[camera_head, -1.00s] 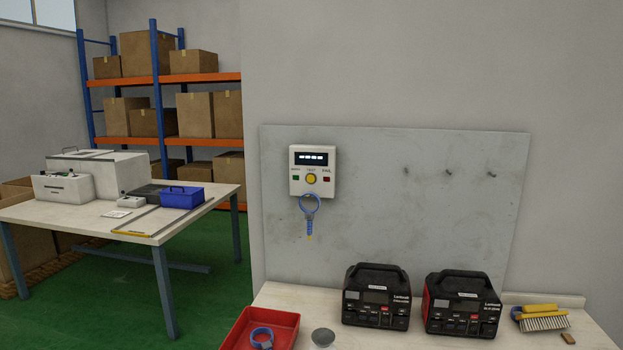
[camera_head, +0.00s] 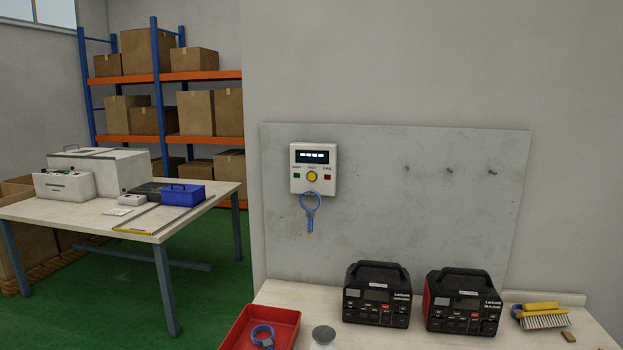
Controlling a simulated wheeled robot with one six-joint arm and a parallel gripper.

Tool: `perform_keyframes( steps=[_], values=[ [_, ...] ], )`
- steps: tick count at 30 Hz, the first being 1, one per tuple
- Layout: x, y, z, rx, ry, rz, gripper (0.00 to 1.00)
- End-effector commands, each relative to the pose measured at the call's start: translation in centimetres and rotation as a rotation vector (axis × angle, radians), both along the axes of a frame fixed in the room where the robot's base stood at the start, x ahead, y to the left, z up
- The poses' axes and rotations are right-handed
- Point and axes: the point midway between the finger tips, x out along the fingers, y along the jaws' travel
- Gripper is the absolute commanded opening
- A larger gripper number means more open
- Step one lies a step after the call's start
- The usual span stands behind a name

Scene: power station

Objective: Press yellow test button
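The white test box (camera_head: 313,169) is mounted on the grey wall panel, left of the panel's middle. Its yellow test button (camera_head: 312,176) sits in the centre of its front, below a dark display (camera_head: 312,156) with white marks. A small green square (camera_head: 297,175) is to its left and a red one (camera_head: 327,177) to its right. A blue ring-shaped item (camera_head: 310,205) with a yellow tip hangs just below the box. Nothing covers the button. My gripper is not in view. A white rounded part with a grey top, at the bottom middle, looks like my arm.
On the bench (camera_head: 290,294) below the panel are a red tray (camera_head: 231,331) with a blue ring, two black power units (camera_head: 378,295) (camera_head: 462,301) and a yellow brush (camera_head: 540,316). A table with boxes (camera_head: 90,222) stands left. The space before the panel is clear.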

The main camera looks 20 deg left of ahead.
Motion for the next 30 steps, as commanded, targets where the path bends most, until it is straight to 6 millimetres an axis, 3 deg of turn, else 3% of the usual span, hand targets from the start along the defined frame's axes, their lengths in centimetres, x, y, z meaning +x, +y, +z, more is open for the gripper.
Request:
perform_keyframes(
  steps=[10, 30],
  values=[
    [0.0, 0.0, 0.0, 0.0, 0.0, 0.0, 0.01],
    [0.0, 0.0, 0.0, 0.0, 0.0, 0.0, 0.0]
  ],
)
